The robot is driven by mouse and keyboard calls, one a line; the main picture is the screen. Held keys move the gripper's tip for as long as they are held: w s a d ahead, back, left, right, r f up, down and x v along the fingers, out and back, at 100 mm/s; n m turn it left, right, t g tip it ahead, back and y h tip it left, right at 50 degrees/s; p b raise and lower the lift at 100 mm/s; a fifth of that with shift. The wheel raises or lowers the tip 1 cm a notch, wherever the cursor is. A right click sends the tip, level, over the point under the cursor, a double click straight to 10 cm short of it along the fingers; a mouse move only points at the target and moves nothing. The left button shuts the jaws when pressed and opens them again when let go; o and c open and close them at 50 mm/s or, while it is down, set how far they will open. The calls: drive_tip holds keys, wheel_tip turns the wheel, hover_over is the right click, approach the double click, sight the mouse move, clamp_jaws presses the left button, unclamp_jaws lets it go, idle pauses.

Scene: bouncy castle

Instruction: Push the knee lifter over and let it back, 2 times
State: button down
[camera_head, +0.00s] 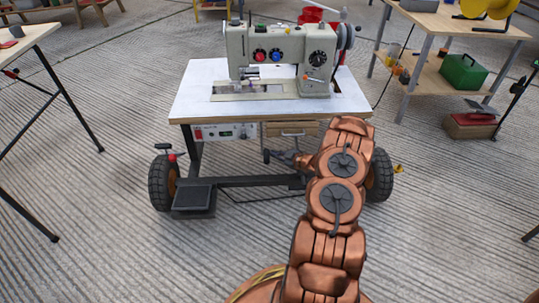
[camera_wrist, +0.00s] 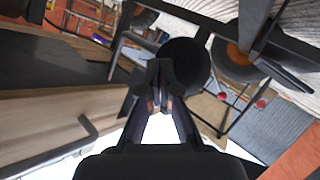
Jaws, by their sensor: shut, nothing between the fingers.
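The knee lifter is a dark rounded pad (camera_wrist: 188,52) on a thin bar under the sewing table. In the head view it is a small dark shape (camera_head: 266,156) below the tabletop, left of my wrist. My gripper (camera_wrist: 160,75) is shut and empty, with its fingertips in front of the pad in the wrist view. They overlap the pad there; I cannot tell whether they touch it. In the head view my gripper (camera_head: 281,157) is small and dark, just right of the pad, under the table.
The sewing machine (camera_head: 280,55) stands on the white tabletop (camera_head: 195,92). A wooden drawer (camera_head: 290,129) with a handle hangs beneath, close to my arm; it also shows in the wrist view (camera_wrist: 50,120). Wheels (camera_head: 162,183) and a pedal (camera_head: 194,199) stand below. Side tables flank open floor.

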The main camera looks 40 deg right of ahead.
sight(265, 155)
drive_tip(key=shift+w+a+f, duration=0.1)
drive_tip(key=shift+w+a, duration=0.65)
drive_tip(key=shift+a, duration=0.25)
drive_tip(key=shift+w+a, duration=0.75)
drive_tip(key=shift+a, duration=0.2)
idle(3.0)
drive_tip(key=shift+s+d, duration=0.1)
drive_tip(key=shift+s+d+p, duration=0.7)
drive_tip(key=shift+s+d, duration=0.2)
drive_tip(key=shift+d, duration=0.25)
drive_tip(key=shift+s+d+p, duration=0.65)
drive_tip(key=shift+s+d, duration=0.2)
drive_tip(key=shift+d, duration=0.25)
drive_tip(key=shift+s+d+r+p, duration=0.15)
drive_tip(key=shift+s+d+p, duration=0.25)
drive_tip(key=shift+s+d, duration=0.5)
drive_tip(key=shift+s+d+r+p, duration=0.1)
drive_tip(key=shift+s+d+p, duration=0.4)
drive_tip(key=shift+d, duration=0.65)
drive_tip(key=shift+s, duration=0.1)
